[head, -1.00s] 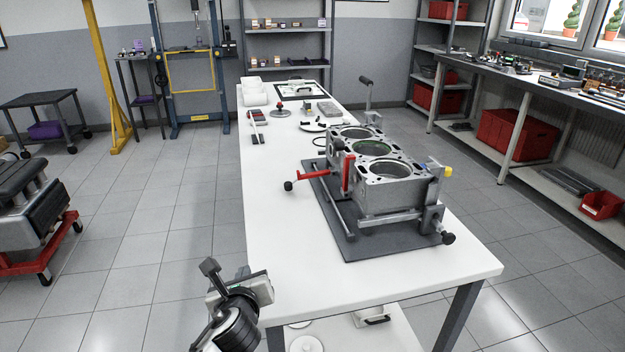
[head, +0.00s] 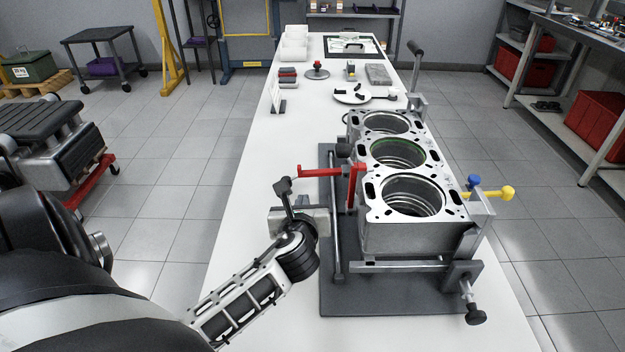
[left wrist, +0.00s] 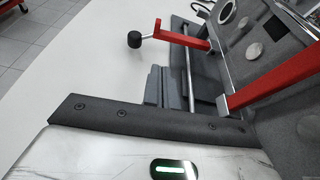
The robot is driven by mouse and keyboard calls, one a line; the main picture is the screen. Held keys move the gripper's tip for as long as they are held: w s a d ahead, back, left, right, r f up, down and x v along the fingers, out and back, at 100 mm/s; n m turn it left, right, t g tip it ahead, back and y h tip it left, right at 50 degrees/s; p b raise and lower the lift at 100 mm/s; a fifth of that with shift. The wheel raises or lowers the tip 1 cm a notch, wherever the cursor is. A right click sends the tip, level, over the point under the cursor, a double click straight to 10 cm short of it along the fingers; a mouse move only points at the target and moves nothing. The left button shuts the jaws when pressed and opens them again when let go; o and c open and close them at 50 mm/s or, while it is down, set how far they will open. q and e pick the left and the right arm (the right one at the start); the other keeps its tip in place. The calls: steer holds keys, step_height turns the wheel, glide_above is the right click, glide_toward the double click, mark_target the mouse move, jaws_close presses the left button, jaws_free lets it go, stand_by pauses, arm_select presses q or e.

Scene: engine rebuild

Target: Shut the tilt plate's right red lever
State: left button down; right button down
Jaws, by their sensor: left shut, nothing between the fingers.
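The engine block (head: 412,235) stands on the dark tilt plate (head: 385,300). A red lever (head: 322,172) on its left side sticks out to the left, roughly level, beside a red upright bar (head: 354,187). In the left wrist view the lever (left wrist: 187,41) ends in a black knob (left wrist: 134,40), and a second red bar (left wrist: 275,80) crosses at the right. My left gripper (head: 322,220) is shut and empty, in front of the lever and apart from it. Its grey fingers (left wrist: 165,88) point toward the lever in the wrist view. My right gripper is not in view.
A yellow knob (head: 507,193) and a blue knob (head: 474,182) stand at the block's right. A metal rod (head: 336,225) runs along the plate's left edge. The white table (head: 245,215) is clear left of the plate. A white plate with small parts (head: 352,97) lies farther back.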

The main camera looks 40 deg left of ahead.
mark_target(314, 175)
arm_select(q)
steer(key=shift+s, duration=0.1)
steer(key=shift+w+a+f, duration=0.2)
steer(key=shift+w+a, duration=0.05)
steer(key=shift+w, duration=0.1)
steer(key=b+x, duration=0.1)
steer(key=x, duration=0.8)
steer(key=shift+w, duration=0.1)
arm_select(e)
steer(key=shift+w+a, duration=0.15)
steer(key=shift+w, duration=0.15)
arm_select(q)
steer(key=shift+w, duration=0.1)
